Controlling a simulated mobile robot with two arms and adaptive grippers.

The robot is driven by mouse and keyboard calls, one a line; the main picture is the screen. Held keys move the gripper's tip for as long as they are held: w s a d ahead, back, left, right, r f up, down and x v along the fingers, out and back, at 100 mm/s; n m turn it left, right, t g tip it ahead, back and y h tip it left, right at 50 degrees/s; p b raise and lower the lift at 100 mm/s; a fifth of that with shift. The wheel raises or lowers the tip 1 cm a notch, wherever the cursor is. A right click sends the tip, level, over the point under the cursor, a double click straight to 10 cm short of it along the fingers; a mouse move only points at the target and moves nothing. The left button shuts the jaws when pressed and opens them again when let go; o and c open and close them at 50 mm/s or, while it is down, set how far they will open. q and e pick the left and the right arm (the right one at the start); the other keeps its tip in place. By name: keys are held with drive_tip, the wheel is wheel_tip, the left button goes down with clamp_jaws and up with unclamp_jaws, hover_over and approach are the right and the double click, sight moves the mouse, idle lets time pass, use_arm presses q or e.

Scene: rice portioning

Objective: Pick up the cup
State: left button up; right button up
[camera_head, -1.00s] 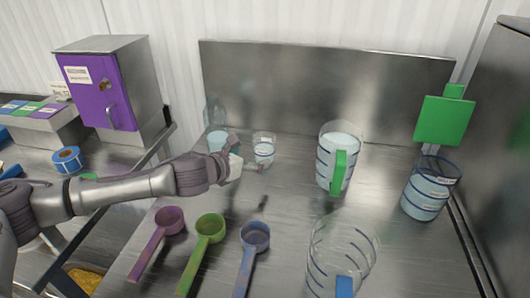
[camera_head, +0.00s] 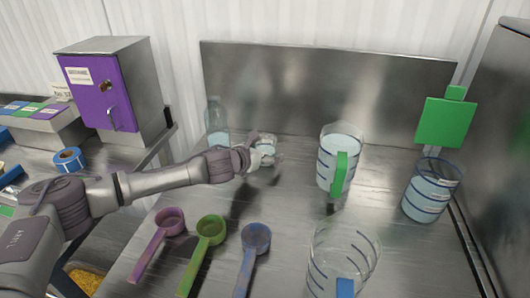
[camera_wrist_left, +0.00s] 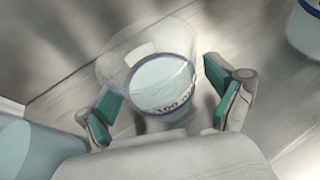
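I see a gap between the right finger and the cup; contact on the left side is unclear. My right gripper is not in view.
A clear bottle (camera_head: 217,124) stands just left of the cup. A green-handled pitcher (camera_head: 327,160), a beaker (camera_head: 432,190) and a blue-handled pitcher (camera_head: 340,255) stand to the right. Purple (camera_head: 158,240), green (camera_head: 202,245) and blue (camera_head: 251,250) scoops lie in front.

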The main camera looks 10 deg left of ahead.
use_arm(q)
drive_tip(key=c, duration=1.3)
drive_tip(key=shift+r, duration=0.1)
